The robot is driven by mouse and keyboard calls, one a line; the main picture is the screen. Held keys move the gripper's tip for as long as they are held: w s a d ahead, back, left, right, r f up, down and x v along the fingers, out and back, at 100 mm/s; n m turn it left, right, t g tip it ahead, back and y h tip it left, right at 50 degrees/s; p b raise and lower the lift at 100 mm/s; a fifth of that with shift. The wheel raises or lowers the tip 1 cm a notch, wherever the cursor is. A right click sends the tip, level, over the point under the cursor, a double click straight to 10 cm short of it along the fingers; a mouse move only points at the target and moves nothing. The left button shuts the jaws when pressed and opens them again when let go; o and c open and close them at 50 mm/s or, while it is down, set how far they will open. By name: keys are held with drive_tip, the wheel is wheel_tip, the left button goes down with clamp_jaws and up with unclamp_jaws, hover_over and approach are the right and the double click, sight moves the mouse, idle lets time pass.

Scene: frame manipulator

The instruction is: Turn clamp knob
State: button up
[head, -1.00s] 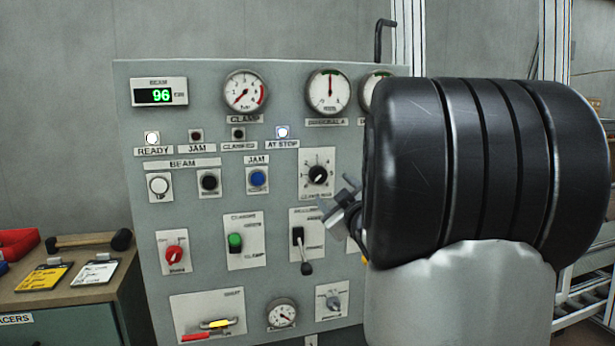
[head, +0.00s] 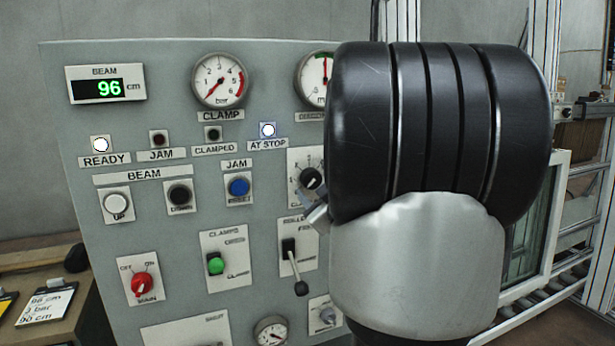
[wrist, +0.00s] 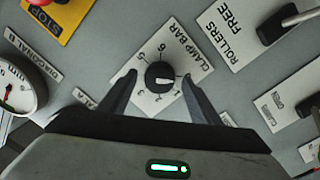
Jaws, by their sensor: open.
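The clamp knob is a round black dial with a white pointer mark, on a white plate lettered CLAMP BAR with numbers around it. It shows in the wrist view (wrist: 159,76) and, partly covered by my arm, in the head view (head: 311,178). The mark points to the right in the wrist picture. My gripper (wrist: 160,79) is open, with one finger on each side of the knob and a visible gap to it on both sides. In the head view only a bit of my gripper (head: 316,214) shows, just below the knob.
The grey panel also bears the clamp gauge (head: 221,80), the rollers lever (head: 294,266), the green clamps switch (head: 215,264) and the blue jam button (head: 238,186). The wrist view shows the diagonal gauge (wrist: 18,88) and a red stop button (wrist: 42,2). The READY and AT STOP lamps are lit.

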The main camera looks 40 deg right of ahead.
drive_tip(key=shift+w+d, duration=0.1)
drive_tip(key=shift+w, duration=0.15)
drive_tip(key=c, duration=1.1)
drive_tip(key=shift+r, duration=0.1)
